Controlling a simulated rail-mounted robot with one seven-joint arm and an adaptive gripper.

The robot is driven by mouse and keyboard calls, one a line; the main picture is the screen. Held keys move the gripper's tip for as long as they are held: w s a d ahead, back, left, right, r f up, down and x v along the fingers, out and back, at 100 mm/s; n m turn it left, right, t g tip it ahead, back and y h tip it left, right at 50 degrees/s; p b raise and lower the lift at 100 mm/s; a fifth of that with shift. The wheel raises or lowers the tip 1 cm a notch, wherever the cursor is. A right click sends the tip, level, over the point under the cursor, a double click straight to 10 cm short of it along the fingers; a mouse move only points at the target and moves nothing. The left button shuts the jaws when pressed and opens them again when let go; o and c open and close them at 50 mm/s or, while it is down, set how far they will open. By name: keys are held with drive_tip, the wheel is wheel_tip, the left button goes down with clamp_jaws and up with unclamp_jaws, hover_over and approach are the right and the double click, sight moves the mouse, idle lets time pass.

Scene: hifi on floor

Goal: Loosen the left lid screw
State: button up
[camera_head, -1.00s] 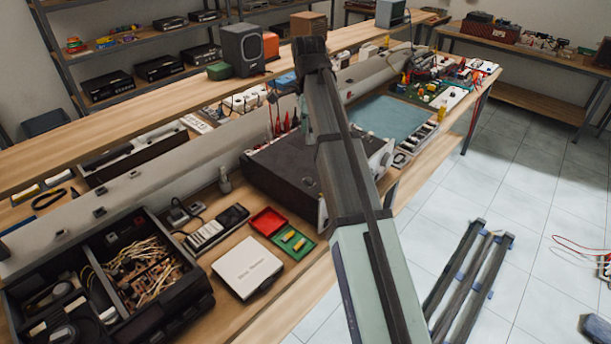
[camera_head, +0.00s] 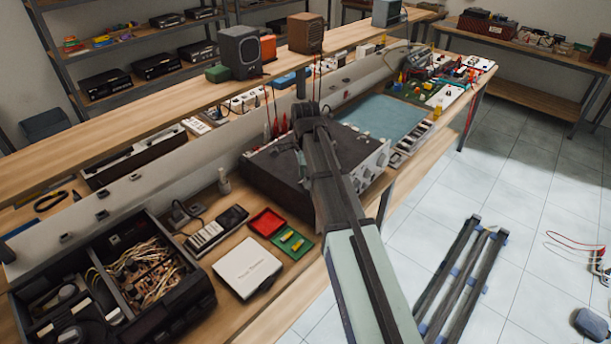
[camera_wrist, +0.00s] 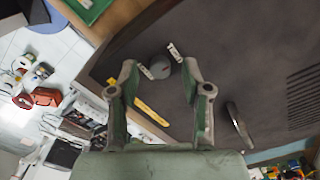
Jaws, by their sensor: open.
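The dark device with a flat lid (camera_head: 262,172) stands on the bench, partly hidden behind my arm in the head view. In the wrist view its dark lid (camera_wrist: 225,60) fills much of the picture. A round grey screw-like knob (camera_wrist: 159,68) shows there, with two small pale labels close by. My gripper (camera_wrist: 158,64) is open, and the knob appears between its fingertips. I cannot tell the height gap between fingers and knob, or whether this is the left screw. A yellow strip (camera_wrist: 151,111) and a dark and shiny handle-like part (camera_wrist: 239,126) are also visible.
A raised shelf (camera_head: 150,130) runs along the bench's back.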

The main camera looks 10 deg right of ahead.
drive_tip(key=shift+f, duration=0.3)
clamp_jaws()
